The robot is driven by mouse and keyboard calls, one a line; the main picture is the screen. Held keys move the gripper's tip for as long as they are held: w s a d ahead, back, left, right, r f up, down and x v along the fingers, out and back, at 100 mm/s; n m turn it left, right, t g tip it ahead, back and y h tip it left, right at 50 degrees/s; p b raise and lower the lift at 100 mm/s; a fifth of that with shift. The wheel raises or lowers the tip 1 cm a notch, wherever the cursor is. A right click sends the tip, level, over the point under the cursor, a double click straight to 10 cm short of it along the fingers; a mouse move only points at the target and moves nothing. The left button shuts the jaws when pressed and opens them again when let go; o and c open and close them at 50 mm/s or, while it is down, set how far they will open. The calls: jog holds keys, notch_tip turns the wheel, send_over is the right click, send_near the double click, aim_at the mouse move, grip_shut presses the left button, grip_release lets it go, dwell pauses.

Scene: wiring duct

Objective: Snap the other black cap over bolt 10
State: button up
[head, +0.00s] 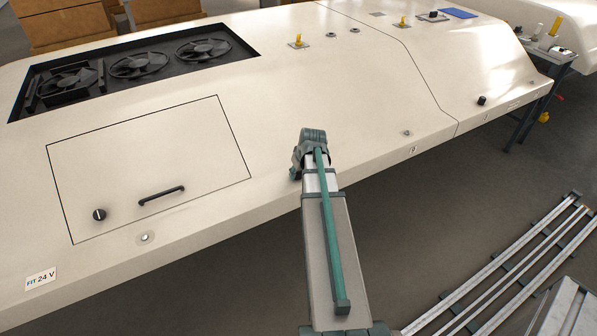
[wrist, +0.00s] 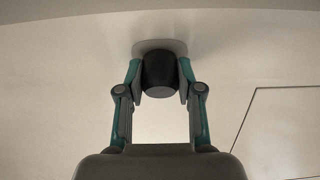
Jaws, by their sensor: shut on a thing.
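My gripper (wrist: 160,88) is shut on a black cap (wrist: 160,69), with one finger on each side of it. In the wrist view the cap is in front of a pale round disc (wrist: 152,46) on the cream panel, overlapping its lower part. I cannot tell whether cap and disc touch. No bolt shows there, and no number 10 can be read. In the head view my wrist hides the gripper and held cap at the panel's front edge. A second black cap-like piece (head: 482,100) is on the right section. Bare bolt-like studs show at right (head: 407,133) and lower left (head: 145,237).
The cream housing (head: 330,80) has an open bay with fans (head: 138,65), a hatch with a black handle (head: 161,195) and a round latch (head: 99,214). Yellow-topped fittings (head: 298,41) stand at the back. Metal rails (head: 500,265) lie at lower right.

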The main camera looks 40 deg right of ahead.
jog(key=shift+f, duration=0.2)
jog(key=o, duration=0.8)
jog(key=shift+o, duration=0.2)
jog(key=shift+r, duration=0.15)
jog(key=v, duration=1.1)
jog(key=shift+r, duration=0.35)
jog(key=shift+s+a, duration=0.1)
